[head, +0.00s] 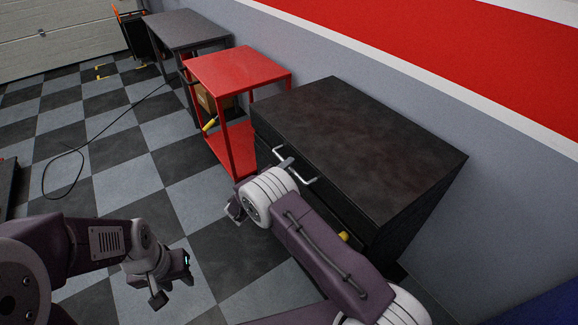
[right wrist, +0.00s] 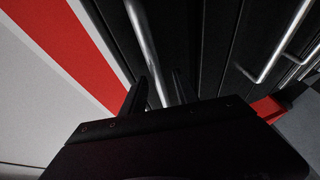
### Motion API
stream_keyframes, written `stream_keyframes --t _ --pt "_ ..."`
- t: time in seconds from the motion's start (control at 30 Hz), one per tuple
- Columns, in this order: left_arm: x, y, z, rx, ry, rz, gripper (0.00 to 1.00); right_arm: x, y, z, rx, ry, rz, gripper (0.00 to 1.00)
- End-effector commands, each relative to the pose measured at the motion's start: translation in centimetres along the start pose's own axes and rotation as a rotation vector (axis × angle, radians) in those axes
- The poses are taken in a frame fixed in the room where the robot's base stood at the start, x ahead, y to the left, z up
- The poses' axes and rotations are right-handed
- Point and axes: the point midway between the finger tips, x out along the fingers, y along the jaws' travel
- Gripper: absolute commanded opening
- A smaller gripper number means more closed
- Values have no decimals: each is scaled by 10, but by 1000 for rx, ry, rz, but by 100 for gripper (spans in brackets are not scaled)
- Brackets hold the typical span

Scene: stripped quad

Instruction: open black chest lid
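The black chest (head: 360,145) stands against the wall at the right of the head view, its broad dark lid flat and closed. A silver handle (head: 309,181) is on its front, partly hidden by my right gripper (head: 287,163). In the right wrist view the fingers of my right gripper (right wrist: 160,92) stand apart on either side of a silver bar (right wrist: 144,42), with gaps beside it. I cannot tell whether they touch it. My left gripper (head: 174,284) is open and empty over the floor, away from the chest.
A red cart (head: 238,66) stands close to the chest's left side, with a grey table (head: 186,28) beyond it. A second handle (right wrist: 283,55) shows in the right wrist view. A black cable (head: 82,150) lies on the checkered floor, which is mostly clear at left.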

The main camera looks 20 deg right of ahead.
Motion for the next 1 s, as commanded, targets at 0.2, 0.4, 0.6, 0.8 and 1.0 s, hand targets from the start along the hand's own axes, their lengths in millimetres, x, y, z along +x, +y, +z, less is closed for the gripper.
stream_keyframes --t 0.2,0.4,0.6,0.8,1.0 --pt "-1 0 0 0 0 0 36 14 0 0 0 -1 0 36" --pt "-1 0 0 0 0 0 36 14 0 0 0 -1 0 30" --pt "-1 0 0 0 0 0 36 14 0 0 0 -1 0 0" --pt "-1 0 0 0 0 0 36 14 0 0 0 -1 0 0" --pt "-1 0 0 0 0 0 36 14 0 0 0 -1 -1 0"
